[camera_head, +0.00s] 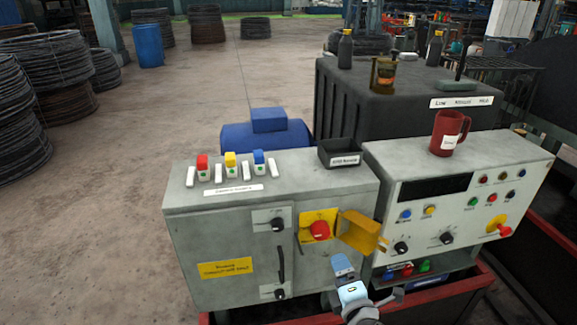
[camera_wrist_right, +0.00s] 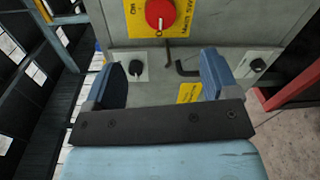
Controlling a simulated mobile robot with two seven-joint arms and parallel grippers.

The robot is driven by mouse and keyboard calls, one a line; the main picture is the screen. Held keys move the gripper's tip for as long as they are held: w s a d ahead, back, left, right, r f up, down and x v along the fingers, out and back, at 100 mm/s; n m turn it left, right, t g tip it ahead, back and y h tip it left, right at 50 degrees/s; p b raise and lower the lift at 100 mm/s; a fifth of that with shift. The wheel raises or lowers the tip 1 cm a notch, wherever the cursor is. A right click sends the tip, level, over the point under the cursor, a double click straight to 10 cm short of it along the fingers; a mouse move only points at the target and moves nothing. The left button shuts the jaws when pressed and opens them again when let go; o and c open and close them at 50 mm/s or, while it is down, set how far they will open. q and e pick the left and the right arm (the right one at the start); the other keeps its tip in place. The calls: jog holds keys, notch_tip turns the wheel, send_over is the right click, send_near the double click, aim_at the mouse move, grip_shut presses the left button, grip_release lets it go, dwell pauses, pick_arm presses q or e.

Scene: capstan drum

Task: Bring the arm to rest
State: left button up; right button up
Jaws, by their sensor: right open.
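My right gripper (camera_head: 344,272) is in front of the grey control cabinet (camera_head: 188,255), low and right of the red main switch knob (camera_head: 319,230). In the right wrist view my right gripper (camera_wrist_right: 163,82) has its two blue fingers spread apart, with nothing held between them. The red knob (camera_wrist_right: 160,14) shows beyond them on its yellow plate, apart from the fingers. A yellow flap (camera_head: 358,233) stands swung out to the right of the knob, close above the gripper. My left gripper is not in view.
A grey panel (camera_head: 468,216) with knobs and buttons stands at right, a red mug (camera_head: 447,134) on top. A black tray (camera_head: 339,153) sits on the cabinet. A black handle (camera_head: 281,262) and two small black switches are on the cabinet front. Open floor lies left.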

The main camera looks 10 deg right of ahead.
jog(key=s+f+m+g+y+p, duration=0.1)
jog(key=s+f+m+g+p, duration=0.2)
jog(key=s+m, duration=0.6)
jog(key=s+f+m+g+y+p, duration=0.1)
jog(key=s+f+m+g+p, duration=0.2)
jog(key=s+m, duration=0.5)
jog(key=s+f+p, duration=0.1)
jog(key=s+p, duration=0.1)
jog(key=s, duration=0.2)
jog(key=shift+a+f+m+y, duration=0.3)
jog(key=shift+f+m, duration=0.05)
jog(key=shift+m, duration=0.05)
